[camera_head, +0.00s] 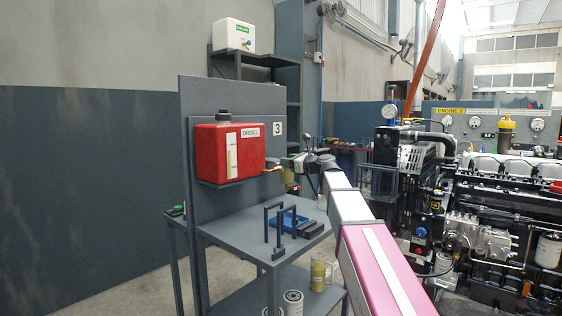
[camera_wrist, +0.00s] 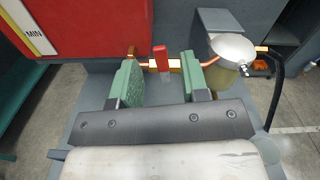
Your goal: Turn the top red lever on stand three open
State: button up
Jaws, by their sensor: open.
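Stand three (camera_head: 187,92) is a grey panel marked 3, with a red diesel tank (camera_head: 222,152) on it. A brass fitting (camera_head: 272,169) comes out of the tank's lower right side. In the wrist view, the red lever (camera_wrist: 160,58) stands up from a brass valve on a copper pipe. My gripper (camera_wrist: 160,77) is open, its green pads on either side of the lever, with a gap on each side. In the head view, my gripper (camera_head: 288,174) is at the tank's lower right, and the lever is not clearly visible there.
A filter bowl with a silver top (camera_wrist: 232,48) sits close right of my right pad, with a black hose beyond it. The tank (camera_wrist: 85,25) is close on the left. A grey shelf (camera_head: 235,236) with a blue tray lies below. A diesel engine (camera_head: 500,215) stands right.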

jog(key=shift+x, duration=2.05)
grip_shut()
jog(key=shift+s+a, duration=0.1)
jog(key=shift+s+a+f+n, duration=0.2)
jog(key=shift+s+n, duration=0.1)
jog(key=shift+n, duration=0.75)
jog(key=shift+s+a+f+n, duration=0.2)
jog(key=shift+s+n, duration=0.05)
jog(key=shift+n, duration=0.75)
jog(key=shift+s+a+f+n, duration=0.2)
jog(key=shift+s+a+n, duration=0.1)
jog(key=shift+n, duration=0.75)
